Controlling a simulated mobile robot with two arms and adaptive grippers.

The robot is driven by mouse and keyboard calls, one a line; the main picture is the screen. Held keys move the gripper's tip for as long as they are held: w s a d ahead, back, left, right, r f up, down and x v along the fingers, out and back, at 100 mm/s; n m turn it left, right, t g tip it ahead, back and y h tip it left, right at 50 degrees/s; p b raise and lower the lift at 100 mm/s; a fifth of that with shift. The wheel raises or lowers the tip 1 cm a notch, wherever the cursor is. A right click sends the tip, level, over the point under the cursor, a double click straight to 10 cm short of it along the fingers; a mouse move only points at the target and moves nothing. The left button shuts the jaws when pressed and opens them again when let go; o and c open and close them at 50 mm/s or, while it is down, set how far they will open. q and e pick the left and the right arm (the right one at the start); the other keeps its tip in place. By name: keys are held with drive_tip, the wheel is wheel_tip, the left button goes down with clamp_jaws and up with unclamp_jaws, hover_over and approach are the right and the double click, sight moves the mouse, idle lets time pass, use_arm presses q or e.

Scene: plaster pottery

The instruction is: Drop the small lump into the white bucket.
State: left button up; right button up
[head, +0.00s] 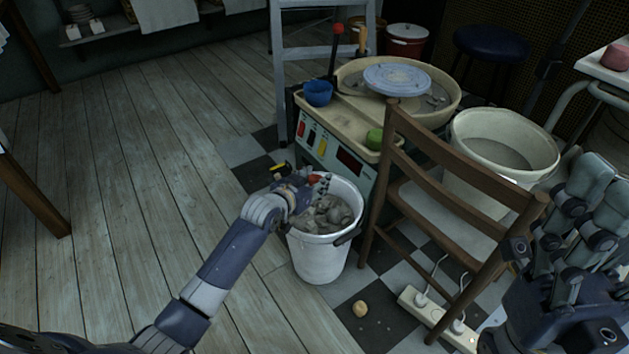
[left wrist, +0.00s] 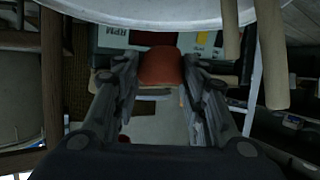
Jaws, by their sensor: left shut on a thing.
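The white bucket (head: 318,258) stands on the checkered floor in the head view, with several grey lumps (head: 328,212) inside. My left gripper (head: 312,184) is at the bucket's upper left rim, over its opening. A tan lump (head: 360,308) lies on the floor in front of the bucket. My right gripper (head: 590,195) is at the right edge, and its opening is unclear.
A wooden chair (head: 455,165) stands right of the bucket. Behind are a pottery wheel (head: 397,80) with a control panel (head: 330,148) and a large pale tub (head: 503,150). A power strip (head: 437,318) lies on the floor. The plank floor at left is clear.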

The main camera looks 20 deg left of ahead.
use_arm(q)
drive_tip(key=o, duration=1.2)
drive_tip(key=v, duration=1.2)
